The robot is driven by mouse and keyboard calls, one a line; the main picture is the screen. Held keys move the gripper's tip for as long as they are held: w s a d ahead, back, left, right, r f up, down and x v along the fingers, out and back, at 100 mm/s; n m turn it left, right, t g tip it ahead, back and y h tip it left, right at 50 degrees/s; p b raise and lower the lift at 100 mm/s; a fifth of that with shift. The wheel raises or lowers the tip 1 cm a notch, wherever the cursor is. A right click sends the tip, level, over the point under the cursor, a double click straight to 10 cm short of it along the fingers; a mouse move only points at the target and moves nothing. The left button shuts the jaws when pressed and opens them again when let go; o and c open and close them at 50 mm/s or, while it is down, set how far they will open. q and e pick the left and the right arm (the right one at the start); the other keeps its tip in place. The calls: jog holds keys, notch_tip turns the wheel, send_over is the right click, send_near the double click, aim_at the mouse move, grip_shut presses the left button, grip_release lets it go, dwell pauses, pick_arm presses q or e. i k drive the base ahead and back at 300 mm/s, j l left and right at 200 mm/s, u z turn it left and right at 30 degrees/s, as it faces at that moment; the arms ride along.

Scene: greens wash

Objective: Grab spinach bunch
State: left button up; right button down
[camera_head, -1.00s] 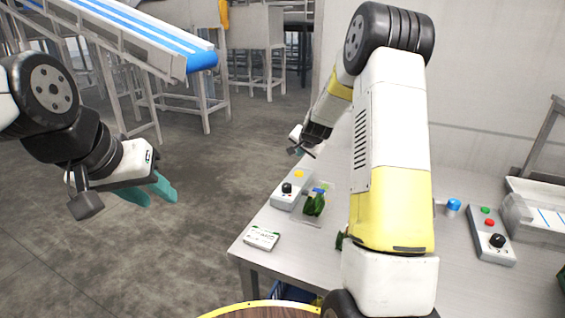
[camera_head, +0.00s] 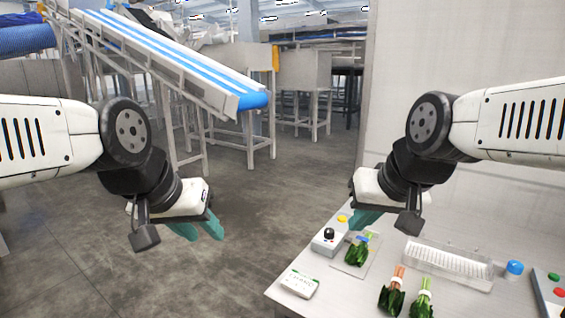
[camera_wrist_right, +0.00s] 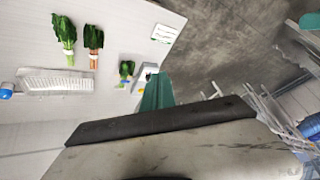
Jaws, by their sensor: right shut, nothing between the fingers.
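Three leafy green bunches lie on the table. One with a blue band (camera_head: 357,250) lies on a thin pale sheet near the control box. One with orange-red stems (camera_head: 392,296) and one with light green stems (camera_head: 422,300) lie side by side nearer the front. I cannot tell for sure which is spinach. All three also show in the right wrist view: blue-banded (camera_wrist_right: 126,69), orange-stemmed (camera_wrist_right: 93,40), green-stemmed (camera_wrist_right: 64,32). My right gripper (camera_head: 366,221) is shut and empty, above the table's far left part, apart from every bunch. My left gripper (camera_head: 196,232) is open and empty over the floor.
A control box (camera_head: 328,240) with a black knob and a white labelled card (camera_head: 299,283) sit along the table's left edge. A white ribbed tray (camera_head: 445,264), a blue button (camera_head: 515,268) and another control box (camera_head: 551,290) are to the right. A conveyor (camera_head: 200,65) stands behind.

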aim_at(358, 255)
jog(key=i+j+z, duration=0.2)
jog(key=j, duration=0.15)
jog(key=i+j+z, duration=0.45)
jog(key=j, duration=0.25)
jog(key=k, duration=0.1)
